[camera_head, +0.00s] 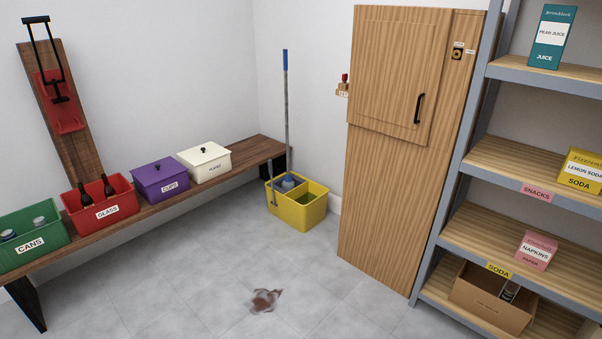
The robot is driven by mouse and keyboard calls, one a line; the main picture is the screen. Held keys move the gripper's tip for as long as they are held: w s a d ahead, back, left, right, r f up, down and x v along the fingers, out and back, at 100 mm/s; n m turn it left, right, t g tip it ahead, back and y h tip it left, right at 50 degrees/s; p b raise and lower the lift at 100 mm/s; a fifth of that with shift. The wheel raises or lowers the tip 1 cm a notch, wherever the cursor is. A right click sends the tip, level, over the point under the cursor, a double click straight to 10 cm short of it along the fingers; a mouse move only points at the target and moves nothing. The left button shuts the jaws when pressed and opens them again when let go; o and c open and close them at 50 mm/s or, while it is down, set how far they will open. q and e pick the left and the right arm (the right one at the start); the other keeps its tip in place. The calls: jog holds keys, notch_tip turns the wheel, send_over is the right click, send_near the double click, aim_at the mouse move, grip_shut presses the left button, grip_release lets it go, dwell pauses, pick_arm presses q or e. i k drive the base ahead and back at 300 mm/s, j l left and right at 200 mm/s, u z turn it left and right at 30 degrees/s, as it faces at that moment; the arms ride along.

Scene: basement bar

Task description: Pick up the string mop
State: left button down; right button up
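The string mop shows as a tall upright pole (287,115) with a blue top end. Its lower end goes down into a yellow bucket (300,213) on the floor, in the corner between the bench and the wooden cabinet. The mop's head is hidden or too small to make out inside the bucket. The bucket has two compartments, and the pole stands in the left one. Neither of my grippers is in view.
A reddish-brown stain (265,300) lies on the grey tile floor (190,285). A wooden bench (262,147) with labelled bins runs along the left. A wooden cabinet (385,200) and a shelf rack (455,160) stand at the right. The floor before the bucket is otherwise clear.

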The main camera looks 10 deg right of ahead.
aim_at(288, 183)
jog(key=i+z, duration=0.1)
jog(key=i, duration=1.85)
jog(key=i+u, duration=0.15)
jog(key=i, duration=0.4)
jog(key=i+l, duration=0.15)
jog(key=i, duration=0.35)
jog(key=i+l+u, duration=0.1)
jog(key=i, duration=0.45)
jog(key=i+l+u, duration=0.1)
jog(key=i, duration=0.4)
jog(key=i+l+u, duration=0.15)
